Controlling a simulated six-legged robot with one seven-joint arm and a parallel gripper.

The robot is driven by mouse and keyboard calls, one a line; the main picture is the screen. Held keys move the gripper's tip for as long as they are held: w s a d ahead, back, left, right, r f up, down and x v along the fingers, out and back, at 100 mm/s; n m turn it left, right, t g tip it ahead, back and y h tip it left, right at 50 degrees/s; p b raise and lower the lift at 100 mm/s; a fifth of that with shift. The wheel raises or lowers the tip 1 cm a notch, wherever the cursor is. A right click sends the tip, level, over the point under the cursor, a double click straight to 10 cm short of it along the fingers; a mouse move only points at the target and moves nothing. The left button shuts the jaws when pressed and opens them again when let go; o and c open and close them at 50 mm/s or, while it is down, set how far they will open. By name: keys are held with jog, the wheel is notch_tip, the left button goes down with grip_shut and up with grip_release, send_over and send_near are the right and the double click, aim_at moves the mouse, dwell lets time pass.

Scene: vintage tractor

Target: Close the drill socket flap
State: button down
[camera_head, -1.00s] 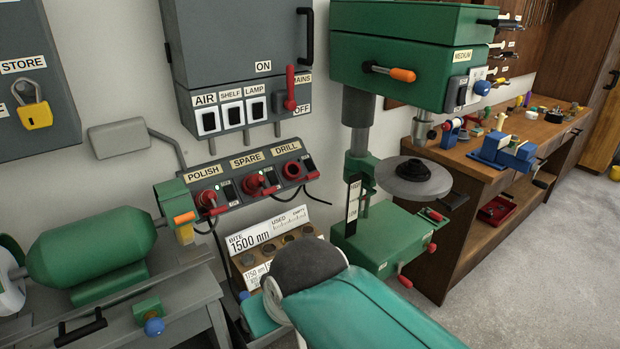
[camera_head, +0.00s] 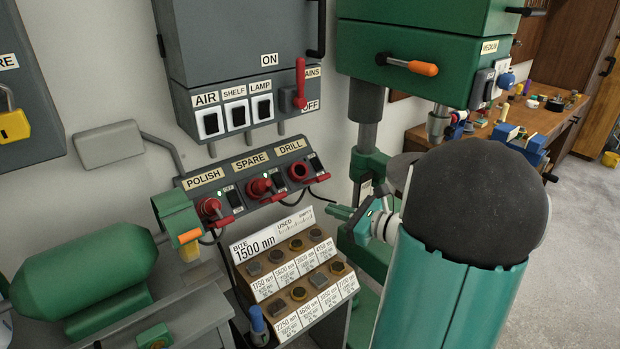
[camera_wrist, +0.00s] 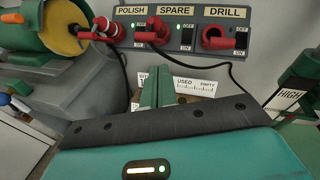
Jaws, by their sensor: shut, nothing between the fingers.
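The drill socket (camera_head: 299,172) is a red ring with a dark opening at the right end of the sloped socket panel, under the DRILL label. A red flap (camera_head: 321,178) sticks out at its lower front and looks open; no plug shows in it. In the wrist view the drill socket (camera_wrist: 213,32) is at upper right, with its flap (camera_wrist: 216,43) below the ring. My gripper (camera_head: 330,209) is shut and empty, below and slightly right of the drill socket, apart from it. Its green fingers (camera_wrist: 156,78) point up toward the panel, left of the drill socket in the wrist view.
The polish socket (camera_head: 208,206) and spare socket (camera_head: 258,186) hold red plugs with black cables. One cable (camera_wrist: 228,66) loops below the drill socket. A bit rack (camera_head: 290,275) stands below the panel. The green drill press (camera_head: 420,60) is at right, the green grinder (camera_head: 75,260) at left.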

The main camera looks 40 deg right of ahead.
jog(key=s+d+f+m+t+h, duration=0.1)
jog(key=s+d+m+t+h, duration=0.25)
jog(key=d, duration=0.55)
jog(key=shift+m+g+h, duration=0.25)
jog(key=shift+m+g, duration=0.4)
jog(key=shift+m, duration=0.1)
jog(key=w, duration=0.9)
jog(key=w+a, duration=0.1)
jog(key=w, duration=0.4)
jog(key=shift+w+f, duration=0.2)
jog(key=shift+r, duration=0.1)
jog(key=shift+w+r+g, duration=0.15)
jog(key=shift+r+g, duration=0.1)
jog(key=shift+g, duration=0.05)
jog(key=shift+w+r, duration=0.1)
jog(key=shift+r, duration=0.05)
notch_tip(320, 180, up, 5)
jog(key=g, duration=0.3)
send_over(324, 176)
jog(key=w, duration=0.2)
jog(key=shift+w+r, duration=0.1)
jog(key=shift+w, duration=0.05)
